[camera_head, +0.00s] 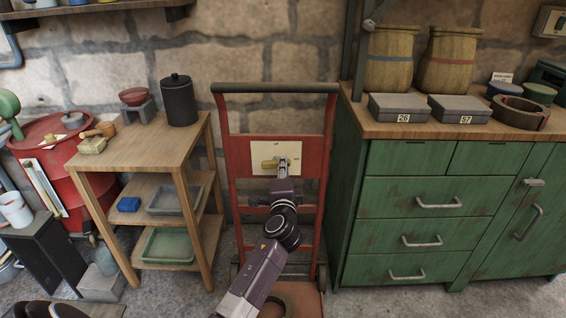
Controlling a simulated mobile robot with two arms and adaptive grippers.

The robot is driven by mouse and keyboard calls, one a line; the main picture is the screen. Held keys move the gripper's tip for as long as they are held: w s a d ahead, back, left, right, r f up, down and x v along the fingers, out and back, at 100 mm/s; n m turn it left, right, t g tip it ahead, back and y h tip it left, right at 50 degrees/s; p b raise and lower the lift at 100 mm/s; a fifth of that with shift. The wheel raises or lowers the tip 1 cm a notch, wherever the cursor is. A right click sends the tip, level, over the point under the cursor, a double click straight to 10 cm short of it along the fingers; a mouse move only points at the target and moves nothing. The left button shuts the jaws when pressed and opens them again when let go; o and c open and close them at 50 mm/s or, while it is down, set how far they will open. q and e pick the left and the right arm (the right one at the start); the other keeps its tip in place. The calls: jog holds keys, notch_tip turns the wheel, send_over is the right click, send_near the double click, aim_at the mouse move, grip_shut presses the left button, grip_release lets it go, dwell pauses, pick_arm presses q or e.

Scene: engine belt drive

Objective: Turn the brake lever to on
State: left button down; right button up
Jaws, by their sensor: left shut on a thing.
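The brake lever (268,164) is a small brass-yellow handle on a cream plate (261,151) fixed to the red upright cart (311,157). It lies roughly level, pointing left. My left gripper (281,165) reaches up from below in front of the cart. Its fingers are shut on the lever near the middle of the plate and hide part of it. The small marks on the plate are too small to read. My right gripper is not in view.
A wooden shelf table (150,142) with a black canister (179,100) stands left of the cart. A green cabinet (420,230) with grey boxes and sacks on top stands close on the right. A stone wall is behind.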

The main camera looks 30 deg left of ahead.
pick_arm(q)
jog(key=shift+f+m, duration=0.15)
jog(key=shift+m, duration=0.55)
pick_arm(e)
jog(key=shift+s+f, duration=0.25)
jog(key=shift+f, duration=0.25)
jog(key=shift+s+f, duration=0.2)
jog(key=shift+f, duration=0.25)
pick_arm(q)
jog(key=c, duration=1.9)
grip_release()
jog(key=v, duration=1.2)
jog(key=shift+d, duration=0.1)
jog(key=shift+f, duration=0.15)
